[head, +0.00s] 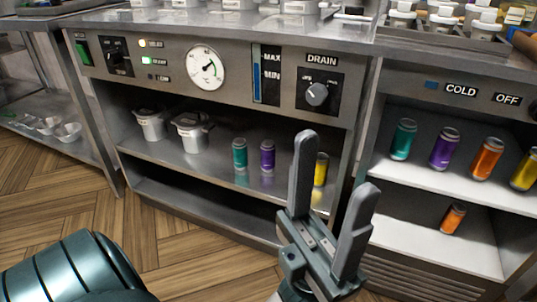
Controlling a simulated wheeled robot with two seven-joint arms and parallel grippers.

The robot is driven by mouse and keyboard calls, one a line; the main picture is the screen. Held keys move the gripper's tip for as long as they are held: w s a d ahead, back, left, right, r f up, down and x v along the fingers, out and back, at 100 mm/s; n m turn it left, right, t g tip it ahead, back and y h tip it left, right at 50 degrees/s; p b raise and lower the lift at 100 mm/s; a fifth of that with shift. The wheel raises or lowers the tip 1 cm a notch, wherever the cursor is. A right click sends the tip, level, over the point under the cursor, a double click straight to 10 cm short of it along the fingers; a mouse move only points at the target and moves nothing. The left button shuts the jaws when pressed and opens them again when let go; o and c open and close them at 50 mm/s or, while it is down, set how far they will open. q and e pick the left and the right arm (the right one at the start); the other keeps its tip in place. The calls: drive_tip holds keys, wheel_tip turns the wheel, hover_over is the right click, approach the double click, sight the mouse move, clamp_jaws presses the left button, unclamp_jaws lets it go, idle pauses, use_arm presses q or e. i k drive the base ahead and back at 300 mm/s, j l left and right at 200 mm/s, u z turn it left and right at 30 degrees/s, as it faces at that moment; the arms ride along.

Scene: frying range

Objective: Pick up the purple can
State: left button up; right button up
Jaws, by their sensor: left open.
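One purple can (267,156) stands upright on the open shelf under the fryer panel, between a teal can (239,154) and a yellow can (320,169). Another purple can (444,148) stands upright on the upper shelf of the cold cabinet at right, between a teal can (403,139) and an orange can (486,159). My left gripper (340,165) is open and empty, in front of the gap between the two units, with its fingers pointing up. One finger is close to the yellow can in the picture. My right gripper is not in view.
Two metal containers (150,124) with lids stand left on the fryer shelf (200,160). A yellow can (525,170) is at the right edge of the cold shelf. The wooden floor (190,240) is clear at left.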

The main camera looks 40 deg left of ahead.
sight(267, 147)
drive_tip(key=i, duration=0.5)
drive_tip(key=u, duration=1.6)
